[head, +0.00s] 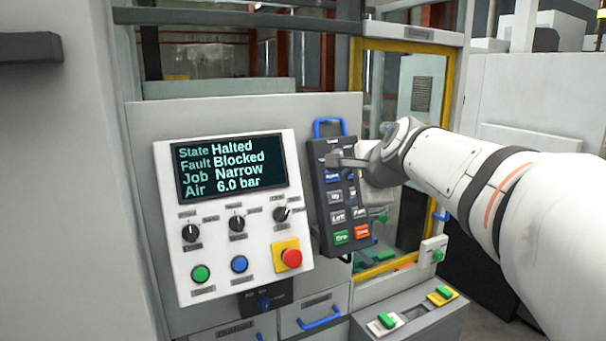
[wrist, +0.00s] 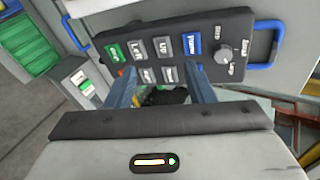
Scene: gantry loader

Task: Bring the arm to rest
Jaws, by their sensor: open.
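My arm reaches in from the right in the head view, and my gripper (head: 345,161) is in front of the upper part of a dark hand pendant (head: 325,215). In the wrist view my gripper (wrist: 162,80) is open, its two bluish fingers apart with nothing between them. The pendant (wrist: 180,48) lies just past the fingertips, with its buttons and a grey knob showing. I cannot tell whether a fingertip touches it. Part of its upper face is hidden behind my gripper in the head view.
A control panel (head: 215,285) left of the pendant has a screen (head: 228,168) reading Halted, Blocked, Narrow, 6.0 bar. It carries knobs, buttons and a red stop button (head: 291,257). A yellow-framed door (head: 408,45) stands behind my arm. A ledge with green switches (head: 387,320) is below.

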